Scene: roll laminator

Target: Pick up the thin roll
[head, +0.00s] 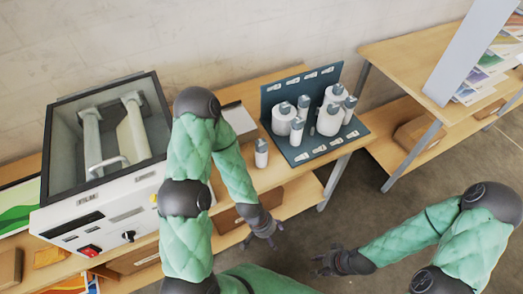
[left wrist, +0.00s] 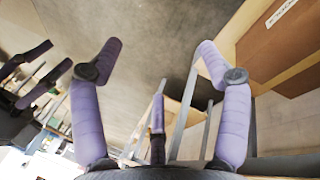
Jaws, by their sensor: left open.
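A thin white roll with a grey cap (head: 261,152) stands upright alone on the wooden table, left of the dark rack. More white rolls, thick and thin, stand on the rack (head: 299,158); one thin roll (head: 296,131) is at its front left. My left gripper (head: 262,238) is open and empty, in front of the table edge and below the lone thin roll in the head view. Its spread fingers (left wrist: 160,60) fill the left wrist view, with no roll between them. My right gripper (head: 322,265) looks open and empty, further right over the floor; it also shows in the left wrist view (left wrist: 35,80).
The laminator (head: 100,215) with its open top stands at the left of the table. A tray (head: 240,121) lies behind the lone roll. Cardboard boxes (head: 290,197) sit on the lower shelf. Another wooden table (head: 400,52) stands at the right, with open floor before it.

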